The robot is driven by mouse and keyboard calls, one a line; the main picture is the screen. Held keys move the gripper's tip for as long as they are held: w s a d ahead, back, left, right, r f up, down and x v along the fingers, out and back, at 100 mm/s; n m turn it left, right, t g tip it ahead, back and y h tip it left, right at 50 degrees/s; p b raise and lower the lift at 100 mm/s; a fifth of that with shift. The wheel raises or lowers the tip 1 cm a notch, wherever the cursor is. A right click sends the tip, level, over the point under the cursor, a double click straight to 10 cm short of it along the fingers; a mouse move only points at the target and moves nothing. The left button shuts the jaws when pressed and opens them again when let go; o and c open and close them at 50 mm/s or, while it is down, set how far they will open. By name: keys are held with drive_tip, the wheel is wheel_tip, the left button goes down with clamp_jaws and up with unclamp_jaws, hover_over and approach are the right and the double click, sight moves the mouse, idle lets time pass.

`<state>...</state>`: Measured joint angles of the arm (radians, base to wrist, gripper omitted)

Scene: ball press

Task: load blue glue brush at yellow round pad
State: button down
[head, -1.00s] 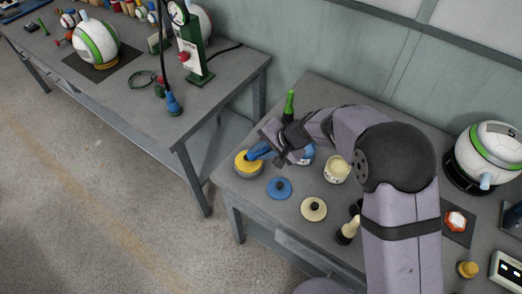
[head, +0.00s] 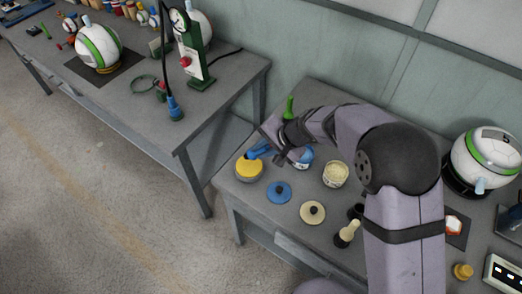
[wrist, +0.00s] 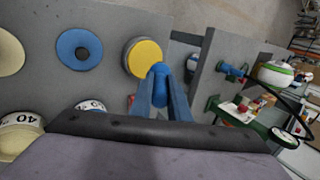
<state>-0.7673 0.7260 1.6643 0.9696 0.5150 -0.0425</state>
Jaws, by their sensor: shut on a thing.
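The yellow round pad (head: 249,170) sits on a grey round base near the left corner of the right-hand table. It also shows in the wrist view (wrist: 144,58). My gripper (head: 268,151) is shut on the blue glue brush (head: 254,153), beside the pad's far edge. In the wrist view the brush's blue end (wrist: 159,70) shows between my fingers and overlaps the pad's lower right edge. I cannot tell whether it touches the pad. The rest of the brush is largely hidden by my fingers.
A blue lid (head: 279,192) and a cream lid (head: 312,213) lie nearby. A blue-labelled pot (head: 301,158), a cream pot (head: 335,174), a green brush (head: 289,107) and a cream brush (head: 347,233) stand close. A gap separates the left table (head: 130,100).

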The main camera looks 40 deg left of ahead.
drive_tip(key=shift+r+p, duration=0.95)
drive_tip(key=shift+r, duration=0.75)
